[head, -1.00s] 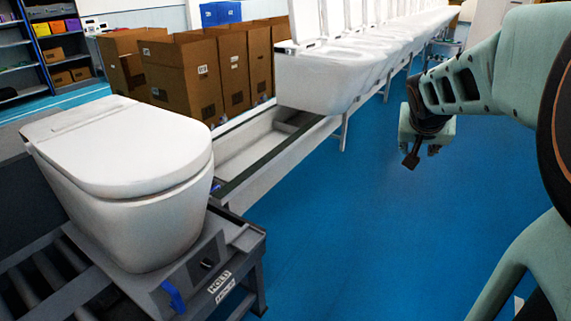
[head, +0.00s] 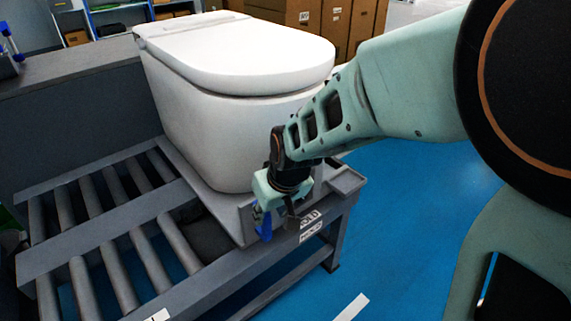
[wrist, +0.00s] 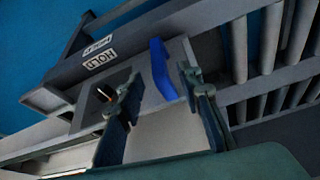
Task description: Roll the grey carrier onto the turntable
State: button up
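The grey carrier (head: 223,211) lies on a roller frame and bears a white toilet (head: 220,125) with its lid shut. A blue handle (head: 265,228) is at the carrier's front. My gripper (head: 276,208) is at this front edge, pointing down by the handle. In the wrist view the two fingers are apart, and the blue handle (wrist: 162,68) shows between and just beyond their tips. I cannot tell whether they touch it. I cannot pick out the turntable with certainty.
Bare rollers (head: 115,190) run to the left of the carrier. Labels (head: 310,220) mark the frame's front, one reading HOLD in the wrist view (wrist: 100,62). A grey wall (head: 70,115) stands behind. Brown boxes (head: 330,25) are at the back. Blue floor is clear at right.

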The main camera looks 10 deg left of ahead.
aim_at(268, 222)
jog(key=b+x, duration=0.3)
jog(key=x, duration=0.7)
jog(key=shift+w+d, duration=0.1)
jog(key=shift+w, duration=0.05)
jog(key=shift+c, duration=0.6)
grip_shut()
